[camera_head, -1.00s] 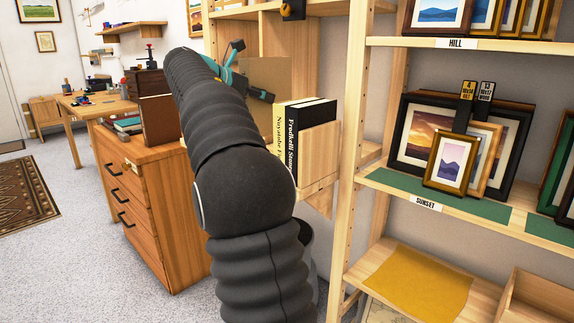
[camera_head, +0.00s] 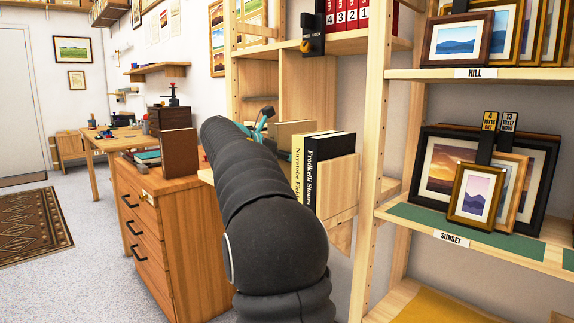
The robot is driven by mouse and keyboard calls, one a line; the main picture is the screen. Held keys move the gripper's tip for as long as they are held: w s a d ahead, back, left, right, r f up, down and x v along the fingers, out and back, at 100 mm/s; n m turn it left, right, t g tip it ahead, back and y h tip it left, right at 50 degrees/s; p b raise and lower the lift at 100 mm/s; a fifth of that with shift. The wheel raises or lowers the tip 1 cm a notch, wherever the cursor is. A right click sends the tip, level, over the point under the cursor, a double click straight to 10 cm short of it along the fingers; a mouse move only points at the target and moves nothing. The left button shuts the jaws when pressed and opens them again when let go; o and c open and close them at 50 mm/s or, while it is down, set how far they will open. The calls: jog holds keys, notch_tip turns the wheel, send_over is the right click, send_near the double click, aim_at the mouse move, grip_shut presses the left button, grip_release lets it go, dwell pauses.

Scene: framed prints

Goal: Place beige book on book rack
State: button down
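A tan-beige panel (camera_head: 289,130), which looks like the beige book, shows just past my arm, left of the black book. Its lower part is hidden by the arm. The wooden book rack (camera_head: 342,185) is at the centre and holds an upright black book (camera_head: 318,180) and a cream-spined book (camera_head: 298,170). My gripper (camera_head: 265,116) shows only as a small dark and teal piece beside the beige panel. Its fingers are hidden behind my arm, so I cannot see whether they grip the panel.
A wooden drawer cabinet (camera_head: 170,240) stands left of my arm with a brown book (camera_head: 179,153) upright on it. A shelf post (camera_head: 376,150) and shelves with framed prints (camera_head: 478,193) are close on the right. Open floor lies at the far left.

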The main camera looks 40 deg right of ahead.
jog(key=shift+f, duration=0.2)
jog(key=shift+f, duration=0.1)
jog(key=c, duration=0.7)
grip_release()
jog(key=shift+f, duration=0.15)
jog(key=p+v, duration=0.1)
jog(key=v, duration=1.1)
jog(key=shift+p, duration=0.3)
jog(key=shift+s+a, duration=0.1)
